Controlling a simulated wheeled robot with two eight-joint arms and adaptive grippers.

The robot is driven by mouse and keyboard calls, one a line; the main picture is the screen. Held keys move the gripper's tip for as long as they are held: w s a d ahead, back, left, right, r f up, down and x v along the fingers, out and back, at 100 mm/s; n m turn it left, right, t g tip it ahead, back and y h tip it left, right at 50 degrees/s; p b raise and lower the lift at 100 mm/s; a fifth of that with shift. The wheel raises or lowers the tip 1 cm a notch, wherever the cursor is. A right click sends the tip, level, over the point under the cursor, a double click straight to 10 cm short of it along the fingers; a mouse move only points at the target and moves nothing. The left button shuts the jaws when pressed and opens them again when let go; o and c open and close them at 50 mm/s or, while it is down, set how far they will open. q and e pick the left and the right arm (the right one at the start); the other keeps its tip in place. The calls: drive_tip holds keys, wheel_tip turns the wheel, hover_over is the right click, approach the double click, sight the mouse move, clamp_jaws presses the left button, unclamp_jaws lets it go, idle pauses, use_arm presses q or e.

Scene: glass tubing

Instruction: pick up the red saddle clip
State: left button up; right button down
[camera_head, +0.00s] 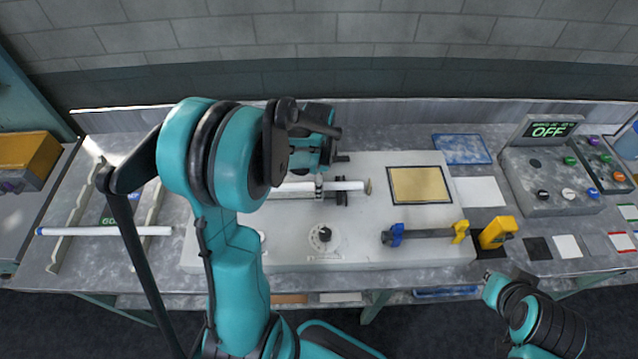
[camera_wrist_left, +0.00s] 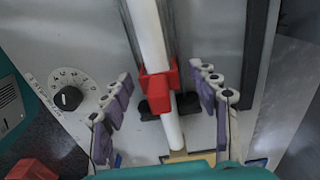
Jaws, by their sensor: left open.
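The red saddle clip (camera_wrist_left: 158,84) sits around a white tube (camera_wrist_left: 152,40) in the left wrist view, close to a black holder (camera_wrist_left: 188,103). My left gripper (camera_wrist_left: 160,76) is open, with one purple-padded finger on each side of the clip; the fingers look apart from it. In the head view my left gripper (camera_head: 319,182) is over the white tube (camera_head: 350,186) on the pale fixture plate, and I cannot make out the clip there. My right gripper (camera_head: 493,279) is at the lower right, beyond the bench's front edge; its fingers are not clear.
The fixture plate (camera_head: 300,258) carries a dial (camera_head: 322,237), a gold pad (camera_head: 419,185) and a blue-and-yellow bar tool (camera_head: 425,235). A yellow block (camera_head: 496,232) stands right of it. A control box (camera_head: 550,180) reads OFF. Another white tube (camera_head: 105,231) lies on rails at the left.

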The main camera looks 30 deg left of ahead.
use_arm(q)
drive_tip(key=shift+f, duration=0.65)
drive_tip(key=c, duration=0.9)
drive_tip(key=shift+c, duration=0.2)
drive_tip(key=shift+r, duration=0.15)
